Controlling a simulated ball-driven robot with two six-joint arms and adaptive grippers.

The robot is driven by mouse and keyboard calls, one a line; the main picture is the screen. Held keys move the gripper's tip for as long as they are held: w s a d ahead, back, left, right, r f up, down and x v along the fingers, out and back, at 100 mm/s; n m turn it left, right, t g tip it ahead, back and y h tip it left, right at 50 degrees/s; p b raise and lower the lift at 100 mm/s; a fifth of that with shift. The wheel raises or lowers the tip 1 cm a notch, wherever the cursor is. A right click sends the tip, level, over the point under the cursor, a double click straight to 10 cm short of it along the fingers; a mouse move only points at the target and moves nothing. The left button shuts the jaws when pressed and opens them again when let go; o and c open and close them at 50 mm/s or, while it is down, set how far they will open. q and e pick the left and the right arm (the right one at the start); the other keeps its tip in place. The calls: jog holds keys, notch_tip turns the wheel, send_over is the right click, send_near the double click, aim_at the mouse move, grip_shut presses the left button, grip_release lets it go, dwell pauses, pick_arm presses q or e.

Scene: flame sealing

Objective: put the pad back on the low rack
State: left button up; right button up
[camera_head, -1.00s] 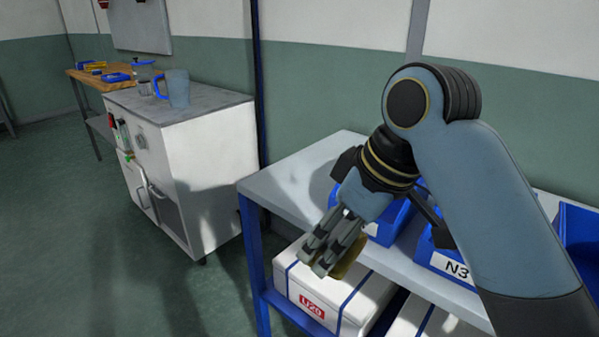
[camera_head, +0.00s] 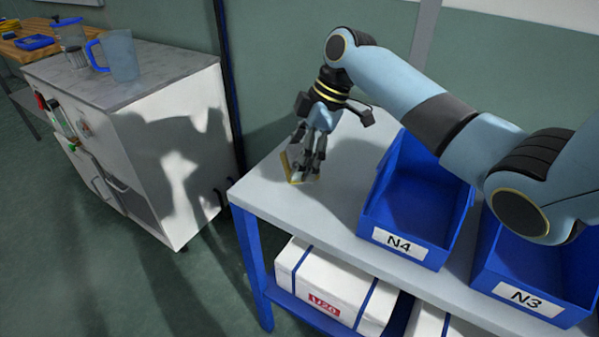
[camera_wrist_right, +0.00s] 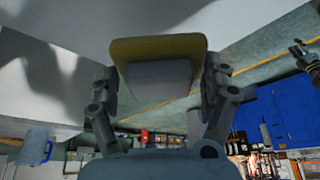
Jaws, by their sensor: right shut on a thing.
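My right gripper (camera_head: 304,172) is shut on the pad, with its fingers pointing down over the left end of the low rack's grey top (camera_head: 290,209). The pad (camera_head: 288,166) shows a yellow edge and is mostly hidden by the fingers in the head view. In the right wrist view the pad (camera_wrist_right: 158,75) is a yellow layer and a pale grey block between the two fingers (camera_wrist_right: 160,92). The pad is at or just above the rack top; I cannot tell whether it touches. My left gripper is not in view.
Blue bins N4 (camera_head: 408,247) and N3 (camera_head: 522,300) stand on the rack to the right. A white box U20 (camera_head: 343,285) sits on the shelf below. A white cabinet (camera_head: 185,150) with a blue-handled jug (camera_head: 122,55) stands left, across a gap.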

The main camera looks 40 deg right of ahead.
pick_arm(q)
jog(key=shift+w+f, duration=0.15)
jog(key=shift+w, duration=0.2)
pick_arm(e)
jog(key=shift+f, duration=2.15)
jog(key=shift+f, duration=0.1)
jog(key=o, duration=1.1)
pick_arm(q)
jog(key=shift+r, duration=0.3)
pick_arm(e)
jog(key=v, duration=1.2)
jog(key=shift+a, duration=0.1)
